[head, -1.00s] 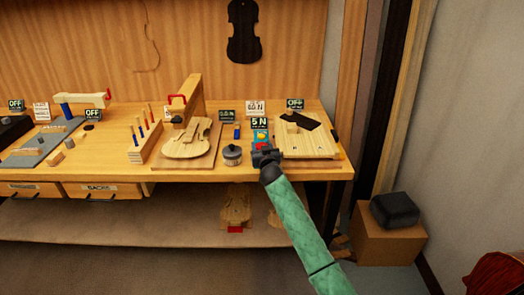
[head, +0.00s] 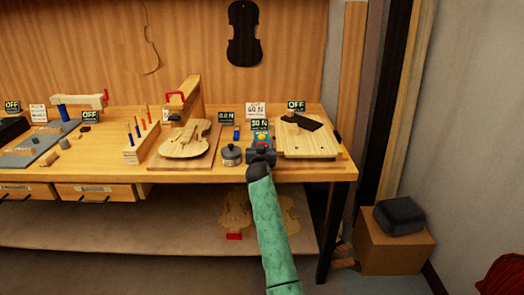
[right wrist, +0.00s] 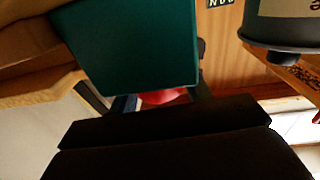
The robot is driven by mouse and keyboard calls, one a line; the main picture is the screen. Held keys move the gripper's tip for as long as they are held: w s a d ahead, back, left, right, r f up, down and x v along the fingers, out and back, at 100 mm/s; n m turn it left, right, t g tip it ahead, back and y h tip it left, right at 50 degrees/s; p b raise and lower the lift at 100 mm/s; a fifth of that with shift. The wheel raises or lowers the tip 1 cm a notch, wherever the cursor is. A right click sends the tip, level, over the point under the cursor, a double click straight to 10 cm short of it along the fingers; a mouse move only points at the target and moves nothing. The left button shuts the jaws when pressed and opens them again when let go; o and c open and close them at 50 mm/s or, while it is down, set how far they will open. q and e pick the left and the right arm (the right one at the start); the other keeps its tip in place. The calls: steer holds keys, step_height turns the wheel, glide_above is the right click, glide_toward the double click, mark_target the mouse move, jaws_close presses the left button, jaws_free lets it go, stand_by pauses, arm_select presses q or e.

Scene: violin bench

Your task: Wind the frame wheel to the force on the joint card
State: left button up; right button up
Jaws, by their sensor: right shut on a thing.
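My right gripper (head: 262,157) is at the front of a small blue device (head: 262,146) with yellow on top, beside the violin board. It is shut on a red part, which I take for the wheel; the red part (right wrist: 165,97) shows only as a sliver between dark fingers and a teal block (right wrist: 130,45) in the right wrist view. The gripper hides most of the wheel in the head view. A display (head: 260,125) behind the device reads 30 N. A white card (head: 255,110) above it seems to read 60 N. My left gripper is out of view.
A grey lidded pot (head: 231,155) stands close left of the gripper, with a violin body (head: 186,143) beyond it. A wooden board (head: 318,148) with a dark piece lies to the right. Another display (head: 226,116) seems to read 0.0 N.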

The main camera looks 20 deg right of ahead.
steer(key=o, duration=0.9)
steer(key=shift+a, duration=0.1)
steer(key=shift+o, duration=0.4)
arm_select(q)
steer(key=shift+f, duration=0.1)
arm_select(e)
steer(key=shift+s, duration=0.1)
steer(key=b+v, duration=0.1)
steer(key=v, duration=0.5)
steer(key=shift+s+a+f, duration=0.1)
steer(key=shift+s, duration=0.2)
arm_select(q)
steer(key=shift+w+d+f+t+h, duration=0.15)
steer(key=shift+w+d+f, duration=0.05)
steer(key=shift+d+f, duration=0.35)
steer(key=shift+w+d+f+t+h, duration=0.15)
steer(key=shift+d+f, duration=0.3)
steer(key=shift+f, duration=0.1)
arm_select(e)
steer(key=shift+s+a, duration=0.2)
steer(key=shift+s, duration=0.3)
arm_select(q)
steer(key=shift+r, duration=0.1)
